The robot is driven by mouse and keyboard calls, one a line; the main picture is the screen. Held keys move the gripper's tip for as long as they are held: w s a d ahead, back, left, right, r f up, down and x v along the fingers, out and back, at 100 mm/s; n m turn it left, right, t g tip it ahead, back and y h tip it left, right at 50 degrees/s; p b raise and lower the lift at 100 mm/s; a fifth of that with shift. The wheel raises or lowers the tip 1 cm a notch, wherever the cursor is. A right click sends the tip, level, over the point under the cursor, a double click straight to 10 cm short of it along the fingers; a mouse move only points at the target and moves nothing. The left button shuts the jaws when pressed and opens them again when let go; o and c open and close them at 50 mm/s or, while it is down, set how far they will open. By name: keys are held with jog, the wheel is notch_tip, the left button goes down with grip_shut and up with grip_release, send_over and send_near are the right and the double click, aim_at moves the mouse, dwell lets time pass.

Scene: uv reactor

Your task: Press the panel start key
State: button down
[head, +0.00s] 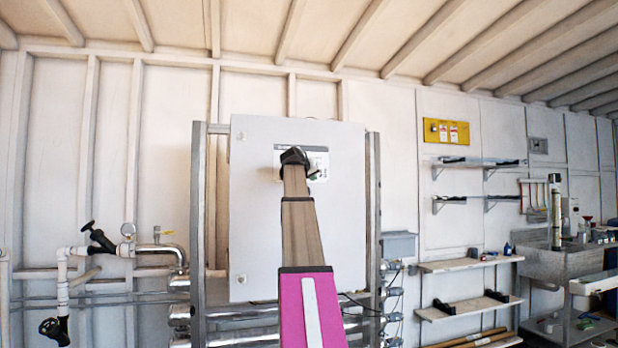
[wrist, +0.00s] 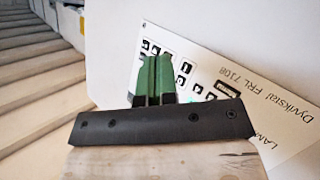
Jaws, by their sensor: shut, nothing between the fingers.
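The control panel (head: 318,158) is a light plate on the front of the white cabinet (head: 260,215), partly hidden behind my arm in the head view. In the wrist view the panel (wrist: 250,100) appears tilted, with several black-and-white key symbols (wrist: 185,68) and printed lettering. A small green spot (wrist: 222,89) shows near the black bar of my gripper. My gripper (wrist: 155,58) has green fingers, shut together and empty, in front of the key area. It also shows in the head view (head: 314,171), small, at the panel. I cannot tell which key is start, or whether the fingertips touch the panel.
Metal posts (head: 373,220) flank the cabinet, and steel pipes (head: 240,338) run below it. A valve and gauge assembly (head: 128,240) stands at left. Shelves (head: 470,263) and a sink bench (head: 565,260) are at right. A yellow sign board (head: 446,132) hangs on the wall.

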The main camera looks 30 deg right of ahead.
jog(key=shift+w+d, duration=0.25)
jog(key=shift+w, duration=0.75)
jog(key=shift+w, duration=0.15)
dwell(1.2)
jog(key=shift+w+d, duration=0.1)
jog(key=shift+w, duration=0.2)
jog(key=shift+w, duration=0.2)
dwell(0.6)
jog(key=shift+s, duration=0.65)
jog(key=shift+s, duration=0.1)
jog(key=s, duration=0.2)
jog(key=s+a, duration=0.1)
jog(key=s, duration=0.1)
jog(key=shift+s+a, duration=0.2)
jog(key=shift+s, duration=0.15)
